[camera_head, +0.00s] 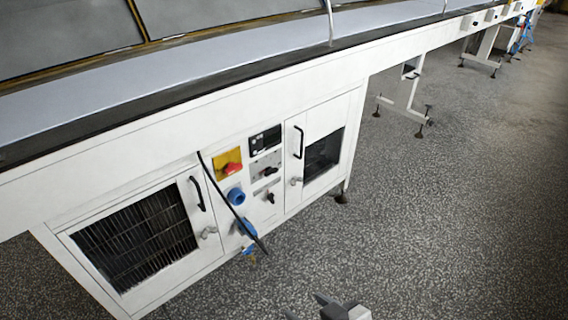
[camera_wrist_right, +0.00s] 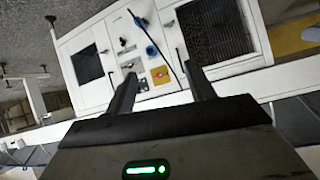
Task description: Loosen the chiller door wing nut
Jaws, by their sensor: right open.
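The cabinet under the conveyor has two doors, and I cannot tell which is the chiller door. The left door (camera_head: 70,241) has a dark grille and a black handle (camera_head: 197,193). A small grey wing nut (camera_head: 208,232) sits at its right edge. The right door (camera_head: 335,119) has a dark window, a black handle (camera_head: 299,142) and another small grey wing nut (camera_head: 295,181). My right gripper (camera_head: 309,303) is at the bottom edge of the head view, open and apart from the cabinet. In the right wrist view its fingers (camera_wrist_right: 163,75) are spread with nothing between them. My left gripper is out of view.
Between the doors are a yellow-and-red switch (camera_head: 228,163), a blue socket (camera_head: 236,195) and small black knobs. A black cable (camera_head: 232,205) hangs across this panel. The long white conveyor (camera_head: 200,65) overhangs the cabinet. The speckled floor (camera_head: 430,230) in front is clear.

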